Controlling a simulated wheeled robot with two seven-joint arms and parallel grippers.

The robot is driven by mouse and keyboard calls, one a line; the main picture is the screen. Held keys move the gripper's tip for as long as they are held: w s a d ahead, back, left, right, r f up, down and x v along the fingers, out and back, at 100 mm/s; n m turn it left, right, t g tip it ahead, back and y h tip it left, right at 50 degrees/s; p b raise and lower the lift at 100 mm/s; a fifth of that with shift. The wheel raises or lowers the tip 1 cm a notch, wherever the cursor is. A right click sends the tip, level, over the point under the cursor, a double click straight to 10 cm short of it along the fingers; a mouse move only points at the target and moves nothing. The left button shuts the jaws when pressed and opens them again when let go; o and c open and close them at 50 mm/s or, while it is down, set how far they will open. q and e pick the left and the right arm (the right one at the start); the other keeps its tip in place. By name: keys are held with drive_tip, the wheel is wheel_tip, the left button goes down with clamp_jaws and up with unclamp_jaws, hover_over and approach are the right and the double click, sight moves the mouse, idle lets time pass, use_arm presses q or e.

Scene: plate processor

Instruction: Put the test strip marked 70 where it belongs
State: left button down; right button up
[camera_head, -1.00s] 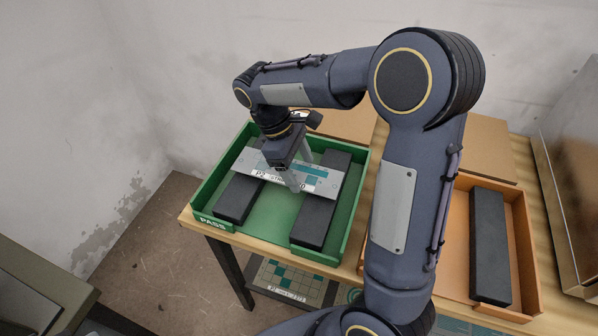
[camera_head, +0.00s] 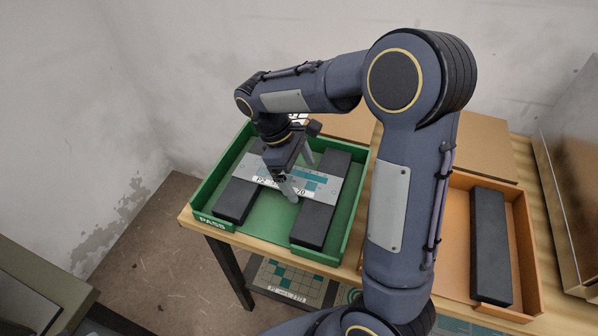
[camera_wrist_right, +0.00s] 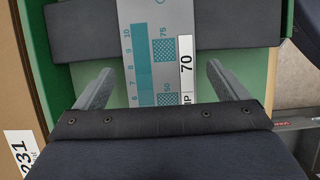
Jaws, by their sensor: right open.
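The test strip (camera_head: 316,186), a light grey plate with teal markings and a white label, lies across two black bars inside the green tray (camera_head: 208,224) marked PASS. In the right wrist view the strip (camera_wrist_right: 150,40) shows the number 70 on its label. My right gripper (camera_head: 300,176) is over the middle of the strip. In the wrist view its two fingers (camera_wrist_right: 160,80) stand apart, one on each side of the strip, with visible gaps. The gripper hides part of the strip in the head view. My left gripper is not in view.
An orange tray (camera_head: 530,262) with a black bar (camera_head: 490,245) stands on the wooden table at the right, behind my right arm. A metal-sided box (camera_head: 575,170) is at the far right. A patterned plate (camera_head: 290,283) lies below the table edge.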

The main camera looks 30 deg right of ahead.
sight(290, 178)
drive_tip(key=v, duration=0.7)
drive_tip(key=shift+p, duration=0.35)
drive_tip(key=shift+r, duration=0.3)
drive_tip(key=shift+s+d+r, duration=0.1)
drive_tip(key=shift+s+r, duration=0.1)
drive_tip(key=s+a+m+t+y, duration=0.2)
drive_tip(key=s+m+t+y, duration=0.4)
drive_tip(key=s, duration=1.2)
drive_tip(key=f+m+t, duration=0.1)
drive_tip(key=m+t, duration=0.2)
drive_tip(key=m, duration=0.1)
drive_tip(key=shift+s+a+y, duration=0.25)
drive_tip(key=shift+a+y, duration=0.05)
